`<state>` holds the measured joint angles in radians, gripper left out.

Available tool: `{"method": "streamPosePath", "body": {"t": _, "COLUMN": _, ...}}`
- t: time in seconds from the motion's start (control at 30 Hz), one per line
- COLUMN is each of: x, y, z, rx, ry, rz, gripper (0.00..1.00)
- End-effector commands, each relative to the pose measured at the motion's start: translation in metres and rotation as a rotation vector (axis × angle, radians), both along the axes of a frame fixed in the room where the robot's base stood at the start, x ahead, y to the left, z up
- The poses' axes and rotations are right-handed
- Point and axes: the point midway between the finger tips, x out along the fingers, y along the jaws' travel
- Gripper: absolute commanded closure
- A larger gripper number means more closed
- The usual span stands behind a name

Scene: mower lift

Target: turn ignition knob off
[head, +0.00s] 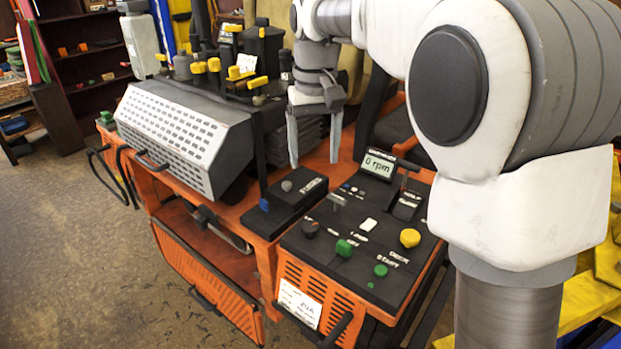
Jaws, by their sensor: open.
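The black control panel (330,270) sits on the orange mower in the middle of the head view. It carries a black round knob (310,228) at its left edge, a green knob (344,248), another green button (380,270) and a yellow knob (410,238). The labels are too small to read surely, so I cannot tell which one is the ignition knob. A small display (378,164) at the panel's back reads "0 rpm". My gripper (314,162) is open and empty, fingers pointing down, above and behind the panel's left part, apart from the knobs.
A small black box (284,204) with a grey knob and a blue part stands left of the panel. A grey perforated cover (172,135) and yellow-topped levers (214,65) are farther left. An orange grille door (205,275) hangs open low in front. Floor at left is clear.

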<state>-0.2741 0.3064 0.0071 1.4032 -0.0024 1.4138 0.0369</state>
Motion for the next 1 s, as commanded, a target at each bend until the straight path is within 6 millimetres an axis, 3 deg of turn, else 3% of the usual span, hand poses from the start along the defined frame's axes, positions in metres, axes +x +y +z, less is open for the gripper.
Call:
{"method": "streamPosePath", "body": {"t": 0.27, "x": 0.008, "y": 0.008, "z": -0.019, "rx": -0.006, "ry": 0.020, "rz": 0.010, "gripper": 0.21}}
{"method": "streamPosePath", "body": {"t": 0.8, "x": 0.006, "y": 0.007, "z": -0.132, "rx": -0.006, "ry": 0.023, "rz": 0.010, "gripper": 0.21}}
{"method": "streamPosePath", "body": {"t": 1.0, "x": 0.007, "y": 0.007, "z": -0.163, "rx": -0.005, "ry": 0.020, "rz": 0.009, "gripper": 0.21}}
